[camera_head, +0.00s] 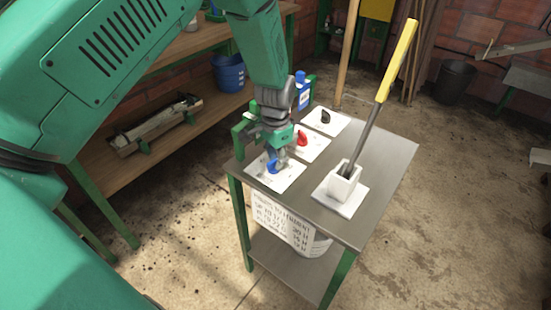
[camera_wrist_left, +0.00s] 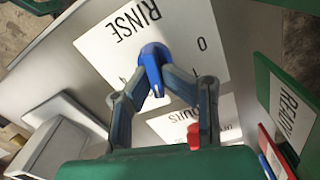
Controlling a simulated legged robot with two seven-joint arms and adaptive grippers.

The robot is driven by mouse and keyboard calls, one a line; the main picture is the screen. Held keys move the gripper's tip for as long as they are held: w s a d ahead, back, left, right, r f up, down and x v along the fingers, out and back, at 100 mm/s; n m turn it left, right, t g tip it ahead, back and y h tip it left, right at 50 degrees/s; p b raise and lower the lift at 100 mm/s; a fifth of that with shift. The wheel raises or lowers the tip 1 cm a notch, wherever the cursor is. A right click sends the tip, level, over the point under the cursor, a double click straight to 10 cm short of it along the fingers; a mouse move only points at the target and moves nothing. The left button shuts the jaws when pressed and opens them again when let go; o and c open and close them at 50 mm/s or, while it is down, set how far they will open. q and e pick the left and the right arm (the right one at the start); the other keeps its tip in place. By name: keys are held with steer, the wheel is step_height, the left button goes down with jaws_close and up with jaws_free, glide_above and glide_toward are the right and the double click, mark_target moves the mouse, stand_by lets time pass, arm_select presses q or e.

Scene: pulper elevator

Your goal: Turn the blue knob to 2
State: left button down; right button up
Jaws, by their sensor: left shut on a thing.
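The blue knob (camera_head: 272,166) sits on a white plate (camera_head: 262,180) at the near left corner of the metal table. In the left wrist view the blue knob (camera_wrist_left: 152,58) stands on the plate marked RINSE (camera_wrist_left: 120,40), with a 0 to its right. Its narrow pointer end faces the gripper, between the fingers. My left gripper (camera_head: 277,158) reaches down from above and is shut on the blue knob; its two fingers (camera_wrist_left: 155,84) also show in the wrist view. My right gripper is not in view.
A red knob (camera_head: 302,138) and a black knob (camera_head: 325,117) stand on plates behind. A blue bottle (camera_head: 302,90) is at the table's back. The table's right side is clear.

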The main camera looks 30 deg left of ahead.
arm_select(q)
steer(key=shift+a+f, duration=0.1)
steer(key=shift+f, duration=0.05)
steer(key=shift+d, duration=0.6)
steer(key=shift+a+r+n+p, duration=0.3)
steer(key=shift+a+n+p, duration=0.1)
steer(key=shift+n+p, duration=0.45)
steer(key=shift+w+n+p, duration=0.1)
steer(key=shift+n+p, duration=0.3)
steer(key=shift+n, duration=0.25)
steer(key=shift+f, duration=0.1)
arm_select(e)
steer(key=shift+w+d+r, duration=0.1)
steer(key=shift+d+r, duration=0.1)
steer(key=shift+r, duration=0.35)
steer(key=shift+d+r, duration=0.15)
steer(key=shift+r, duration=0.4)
arm_select(q)
steer(key=c, duration=1.6)
jaws_free()
steer(key=shift+w, duration=0.1)
steer(key=shift+c, duration=0.2)
